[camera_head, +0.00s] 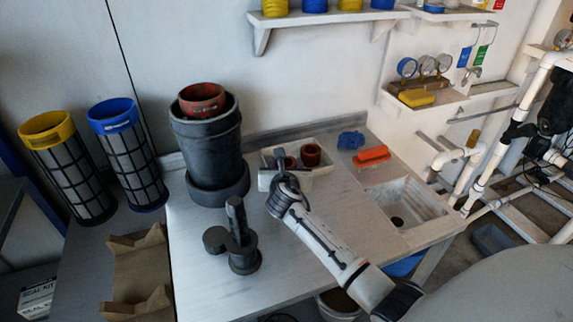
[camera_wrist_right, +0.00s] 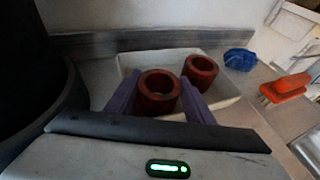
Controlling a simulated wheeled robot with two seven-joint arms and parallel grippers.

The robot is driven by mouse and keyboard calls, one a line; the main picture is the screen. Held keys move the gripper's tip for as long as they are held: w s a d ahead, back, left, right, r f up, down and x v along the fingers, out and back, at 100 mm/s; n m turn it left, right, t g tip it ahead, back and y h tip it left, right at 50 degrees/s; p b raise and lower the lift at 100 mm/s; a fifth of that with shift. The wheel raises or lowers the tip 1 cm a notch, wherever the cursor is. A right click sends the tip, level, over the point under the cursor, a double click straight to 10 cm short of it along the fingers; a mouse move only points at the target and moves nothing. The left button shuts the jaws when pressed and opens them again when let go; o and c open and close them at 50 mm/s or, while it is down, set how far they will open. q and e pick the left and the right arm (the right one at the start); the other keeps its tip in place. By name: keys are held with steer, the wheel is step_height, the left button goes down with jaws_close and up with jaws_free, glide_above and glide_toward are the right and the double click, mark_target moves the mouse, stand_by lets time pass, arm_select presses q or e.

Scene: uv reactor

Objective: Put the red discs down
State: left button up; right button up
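Two red ring-shaped discs are at the pale tray on the bench; the near one (camera_wrist_right: 159,92) and the far one (camera_wrist_right: 201,70) show in the right wrist view. In the head view the far disc (camera_head: 311,154) is clear and the near one is partly hidden behind my right gripper (camera_head: 284,178). In the wrist view the purple fingers of my right gripper (camera_wrist_right: 159,100) lie close against both sides of the near disc, with no clear gap. Whether this disc touches the tray floor is hidden. The tray (camera_head: 323,169) is white and shallow. My left gripper is out of view.
A tall black cylinder (camera_head: 207,150) with a red ring-like part (camera_head: 202,99) in its top stands left of the tray. A dark stand (camera_head: 243,258) is in front. A blue lump (camera_head: 350,140), an orange brush (camera_head: 371,155) and a sink (camera_head: 403,204) are to the right.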

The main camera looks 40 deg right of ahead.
steer(key=shift+s+a+f, duration=0.2)
steer(key=shift+a+f, duration=0.05)
steer(key=shift+f, duration=0.1)
steer(key=v, duration=0.4)
steer(key=p+v, duration=0.1)
steer(key=v, duration=0.2)
steer(key=r+p+v, duration=0.1)
steer(key=v, duration=0.3)
steer(key=shift+s+r, duration=0.1)
steer(key=shift+s, duration=0.05)
